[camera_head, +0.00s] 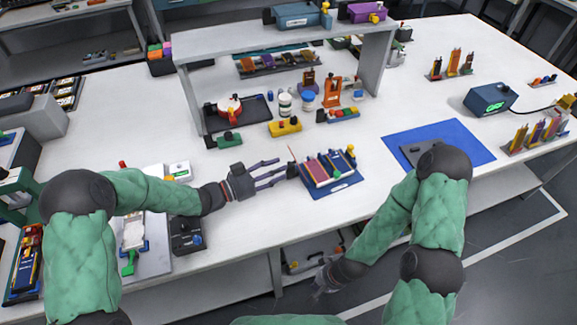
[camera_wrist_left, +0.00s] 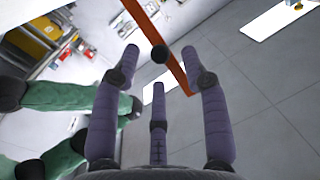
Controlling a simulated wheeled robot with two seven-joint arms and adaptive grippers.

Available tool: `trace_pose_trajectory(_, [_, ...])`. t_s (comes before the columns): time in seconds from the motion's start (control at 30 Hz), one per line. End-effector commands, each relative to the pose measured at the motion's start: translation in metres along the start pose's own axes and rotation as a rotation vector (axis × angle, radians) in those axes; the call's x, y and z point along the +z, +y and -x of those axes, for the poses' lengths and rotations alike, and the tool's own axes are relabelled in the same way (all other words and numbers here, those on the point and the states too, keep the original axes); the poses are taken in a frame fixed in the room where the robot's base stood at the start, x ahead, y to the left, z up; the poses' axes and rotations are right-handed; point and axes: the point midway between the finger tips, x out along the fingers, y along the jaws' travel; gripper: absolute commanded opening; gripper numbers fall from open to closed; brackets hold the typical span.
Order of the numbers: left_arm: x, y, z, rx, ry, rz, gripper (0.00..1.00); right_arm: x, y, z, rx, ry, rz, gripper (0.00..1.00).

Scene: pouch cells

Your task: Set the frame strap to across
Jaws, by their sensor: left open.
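The blue frame (camera_head: 345,184) lies on the white table in the head view, holding several flat pouch cells (camera_head: 318,170). A thin red-orange strap (camera_head: 291,152) stands up at the frame's left side, with a dark knob near its lower part. In the left wrist view the orange strap (camera_wrist_left: 178,70) runs diagonally, and its black knob (camera_wrist_left: 159,54) appears between the fingertips. My left gripper (camera_head: 282,171) is open, its fingers pointing right towards the knob; contact cannot be told. My right gripper (camera_head: 326,277) hangs low in front of the table edge, its fingers unclear.
A yellow block (camera_head: 285,127) and small bottles (camera_head: 285,104) stand behind the frame, under the grey shelf (camera_head: 240,37). A blue mat (camera_head: 465,143) with a dark plate lies to the right. A black box (camera_head: 187,236) stands near the front edge, below my left forearm.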

Motion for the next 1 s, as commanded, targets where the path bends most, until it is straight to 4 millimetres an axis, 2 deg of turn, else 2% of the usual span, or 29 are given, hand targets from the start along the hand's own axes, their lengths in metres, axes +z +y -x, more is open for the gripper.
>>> trace_pose_trajectory(0.1, [0.001, 0.001, -0.02, 0.004, 0.001, -0.002, 0.45, 0.0, 0.002, -0.006, 0.0, 0.0, 0.0, 0.0])
trace_pose_trajectory(0.3, [0.001, 0.001, -0.038, 0.001, -0.001, -0.001, 0.45, -0.001, 0.003, -0.009, 0.0, 0.0, 0.0, 0.0])
trace_pose_trajectory(0.67, [0.0, 0.0, -0.042, 0.0, 0.0, 0.0, 0.45, -0.001, 0.003, -0.01, 0.0, 0.001, 0.0, 0.0])
trace_pose_trajectory(0.83, [0.0, 0.0, -0.042, 0.0, -0.001, 0.0, 0.0, -0.001, 0.003, -0.01, 0.0, 0.001, 0.0, 0.0])
trace_pose_trajectory(1.0, [0.0, 0.0, -0.042, 0.0, -0.001, 0.0, 0.0, -0.001, 0.003, -0.009, 0.0, 0.001, 0.0, 0.0])
